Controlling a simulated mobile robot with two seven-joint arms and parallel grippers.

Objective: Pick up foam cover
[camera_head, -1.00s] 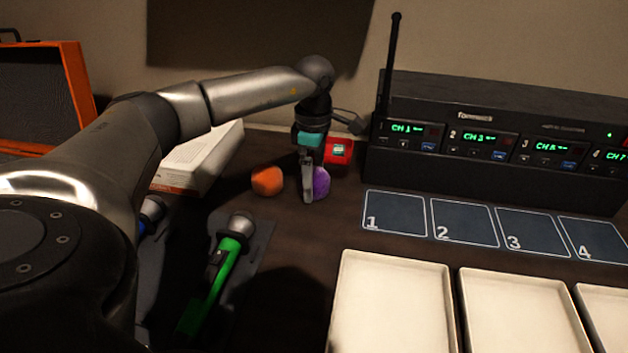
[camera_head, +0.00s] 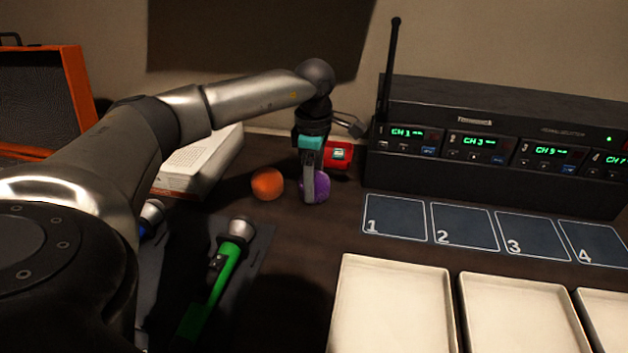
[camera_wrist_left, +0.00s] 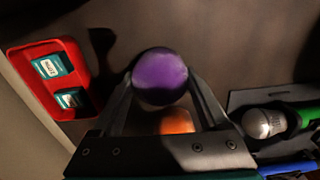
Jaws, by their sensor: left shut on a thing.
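A purple foam cover (camera_head: 322,184) is at the back of the desk, partly hidden behind the fingers of my left gripper (camera_head: 309,184). In the left wrist view the purple foam cover (camera_wrist_left: 160,76) sits between the two fingers of my left gripper (camera_wrist_left: 162,85), which is shut on it. An orange foam cover (camera_head: 267,184) rests on the desk just left of the gripper. The orange cover also shows in the wrist view (camera_wrist_left: 176,121), partly hidden by the gripper base. My right gripper is not in view.
A red tray (camera_head: 347,155) with small teal-labelled boxes stands behind the gripper. The receiver rack (camera_head: 490,185) is at right, with numbered pads (camera_head: 394,216) and pale trays (camera_head: 393,305) before it. A green microphone (camera_head: 228,270) lies on a mat; a white box (camera_head: 202,160) stands left.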

